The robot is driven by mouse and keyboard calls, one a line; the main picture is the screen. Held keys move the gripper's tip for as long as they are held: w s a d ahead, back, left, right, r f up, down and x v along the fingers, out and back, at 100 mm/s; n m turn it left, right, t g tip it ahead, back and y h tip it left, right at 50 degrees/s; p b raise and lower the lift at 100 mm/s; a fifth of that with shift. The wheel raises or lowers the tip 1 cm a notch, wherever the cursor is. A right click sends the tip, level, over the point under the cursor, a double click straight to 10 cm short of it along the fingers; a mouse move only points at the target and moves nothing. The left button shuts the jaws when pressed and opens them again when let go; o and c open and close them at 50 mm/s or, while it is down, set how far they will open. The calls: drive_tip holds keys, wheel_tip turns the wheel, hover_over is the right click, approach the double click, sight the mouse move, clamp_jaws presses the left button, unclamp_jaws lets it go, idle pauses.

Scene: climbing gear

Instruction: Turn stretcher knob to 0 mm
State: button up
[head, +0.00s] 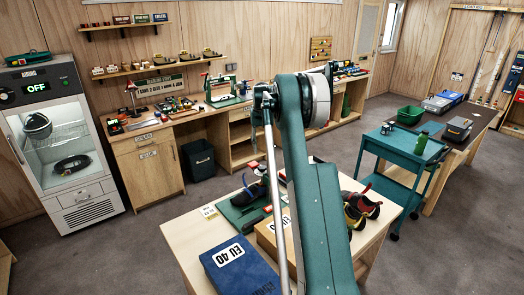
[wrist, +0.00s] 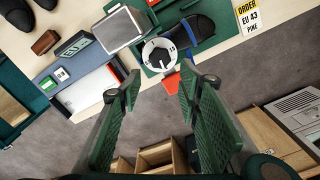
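The stretcher knob (wrist: 159,56) is a white round dial with a dark mark, in the upper middle of the wrist view. Its scale is too small to read. A red tab (wrist: 170,86) sits just below it. A dark blue shoe (wrist: 194,29) lies beside the knob over a green mat (wrist: 148,20). My gripper (wrist: 155,79) is open and empty, its two green fingers apart. The knob shows beyond the gap between the fingertips, with no visible contact. In the head view my arm hides the gripper and knob; the table (head: 189,237) shows.
A grey block (wrist: 118,29), a white-and-red panel (wrist: 86,92) and an order card (wrist: 247,14) lie near the knob. In the head view, a blue EU 40 box (head: 237,268) stands in front. A green cart (head: 403,145) is at the right. Floor separates table and back bench.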

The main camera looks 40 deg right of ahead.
drive_tip(key=m+g+y+p, duration=0.1)
drive_tip(key=m+g+y, duration=0.2)
drive_tip(key=m, duration=0.1)
approach(262, 167)
drive_tip(key=shift+d+f, duration=0.25)
drive_tip(key=shift+f, duration=0.1)
idle(0.3)
drive_tip(key=shift+y, duration=0.3)
drive_tip(key=shift+a+f, duration=0.1)
drive_tip(key=shift+f, duration=0.05)
drive_tip(key=shift+p+x, duration=0.35)
drive_tip(key=shift+x, duration=3.4)
